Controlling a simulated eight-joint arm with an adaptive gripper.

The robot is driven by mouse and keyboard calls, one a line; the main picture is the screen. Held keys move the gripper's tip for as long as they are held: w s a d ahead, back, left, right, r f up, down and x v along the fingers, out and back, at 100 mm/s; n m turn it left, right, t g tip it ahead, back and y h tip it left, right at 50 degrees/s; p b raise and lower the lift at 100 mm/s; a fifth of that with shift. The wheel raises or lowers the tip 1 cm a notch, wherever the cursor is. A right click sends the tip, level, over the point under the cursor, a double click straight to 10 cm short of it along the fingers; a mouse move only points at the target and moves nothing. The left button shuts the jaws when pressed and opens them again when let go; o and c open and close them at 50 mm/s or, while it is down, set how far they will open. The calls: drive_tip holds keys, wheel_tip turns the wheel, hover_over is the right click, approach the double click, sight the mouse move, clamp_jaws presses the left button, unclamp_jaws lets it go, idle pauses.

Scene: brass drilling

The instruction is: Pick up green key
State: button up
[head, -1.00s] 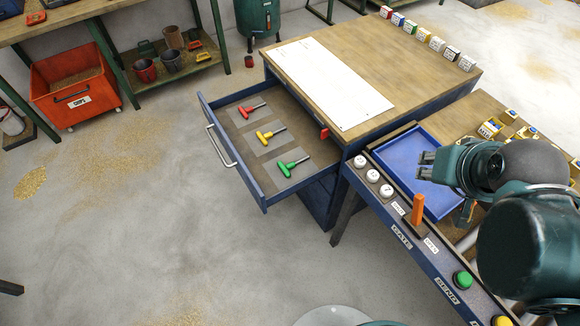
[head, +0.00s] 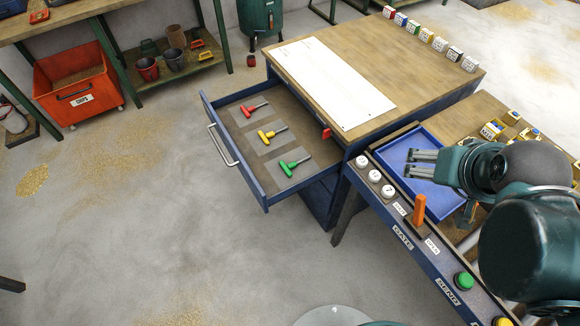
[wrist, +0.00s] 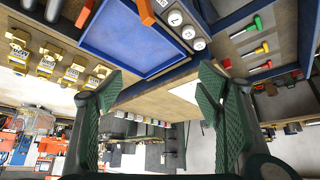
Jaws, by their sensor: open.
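The green key (head: 294,167) is T-handled with a grey shaft. It lies in the open drawer (head: 262,194), nearest the drawer's right end, with a yellow key (head: 271,134) and a red key (head: 254,109) beyond it. The green key also shows in the wrist view (wrist: 254,25) at the upper right. My gripper (head: 412,163) is open and empty. It is above the blue tray (head: 389,147), to the right of the drawer and well apart from the green key. In the wrist view both fingers (wrist: 160,98) are spread with nothing between them.
The cabinet top (head: 417,55) holds a white sheet (head: 330,80) and a row of small coloured boxes. A control panel with an orange lever (head: 419,209) and a green button (head: 464,280) stands between my gripper and the drawer.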

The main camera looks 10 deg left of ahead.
drive_tip(key=shift+w+a, duration=0.1)
drive_tip(key=w+a+f+m+g+y+p, duration=0.15)
drive_tip(key=w+a+f, duration=0.25)
drive_tip(key=w+a, duration=0.45)
drive_tip(key=w+a+f+m+g+h, duration=0.1)
drive_tip(key=w+a+f+m+g, duration=0.2)
drive_tip(key=w+a, duration=0.55)
drive_tip(key=a+f+m+g, duration=0.1)
drive_tip(key=a+f, duration=0.6)
drive_tip(key=a+f+m+p, duration=0.1)
drive_tip(key=a+f+m, duration=0.1)
drive_tip(key=a+f, duration=0.5)
drive_tip(key=w+a+f+m+g, duration=0.1)
drive_tip(key=a+f, duration=0.6)
drive_tip(key=shift+a+f+m+g, duration=0.15)
drive_tip(key=shift+f+m+g, duration=0.1)
drive_tip(key=shift+f+g, duration=0.1)
